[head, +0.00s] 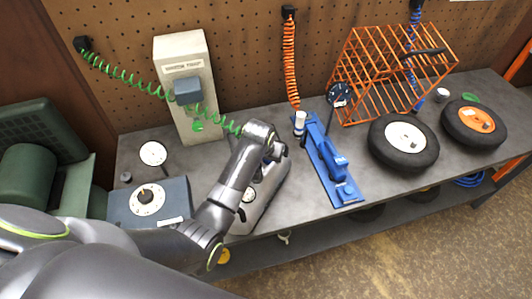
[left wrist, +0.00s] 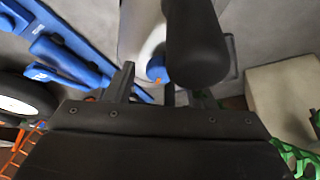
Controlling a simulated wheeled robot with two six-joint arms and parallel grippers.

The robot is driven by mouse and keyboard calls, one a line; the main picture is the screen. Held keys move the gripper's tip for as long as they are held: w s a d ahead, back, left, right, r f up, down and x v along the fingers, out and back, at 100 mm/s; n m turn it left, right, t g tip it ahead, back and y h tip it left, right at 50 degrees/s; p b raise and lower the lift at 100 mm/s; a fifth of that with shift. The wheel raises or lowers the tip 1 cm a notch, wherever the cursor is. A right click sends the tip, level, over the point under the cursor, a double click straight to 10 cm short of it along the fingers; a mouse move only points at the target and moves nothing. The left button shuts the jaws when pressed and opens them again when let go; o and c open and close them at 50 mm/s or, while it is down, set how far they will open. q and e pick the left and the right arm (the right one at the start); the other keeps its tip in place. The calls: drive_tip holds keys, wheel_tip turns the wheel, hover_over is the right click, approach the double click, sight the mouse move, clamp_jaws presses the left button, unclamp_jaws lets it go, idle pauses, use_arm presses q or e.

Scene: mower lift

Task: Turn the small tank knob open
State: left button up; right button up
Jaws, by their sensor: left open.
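The small tank, a silver-grey body with a round gauge, lies on the bench under my left arm in the head view (head: 267,194). In the left wrist view part of its pale body (left wrist: 138,30) shows at the top. A small blue knob (left wrist: 156,68) with an orange mark sits beside a thick black cylinder (left wrist: 197,45) that hides part of the area. My left gripper (left wrist: 163,88) is open, its fingers on either side of the knob in this view. I cannot tell whether they touch it. The right gripper is not in view.
A blue clamp-like tool (head: 328,165) lies right of the tank. Two wheels (head: 404,145) and an orange wire cage (head: 385,75) stand farther right. A dial box (head: 148,201) sits left, and a pale tower (head: 183,85) with a green coiled hose (head: 125,72) stands behind.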

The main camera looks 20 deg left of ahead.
use_arm(q)
drive_tip(key=v, duration=1.7)
drive_tip(key=shift+r, duration=0.25)
drive_tip(key=shift+d, duration=0.1)
drive_tip(key=shift+f, duration=0.1)
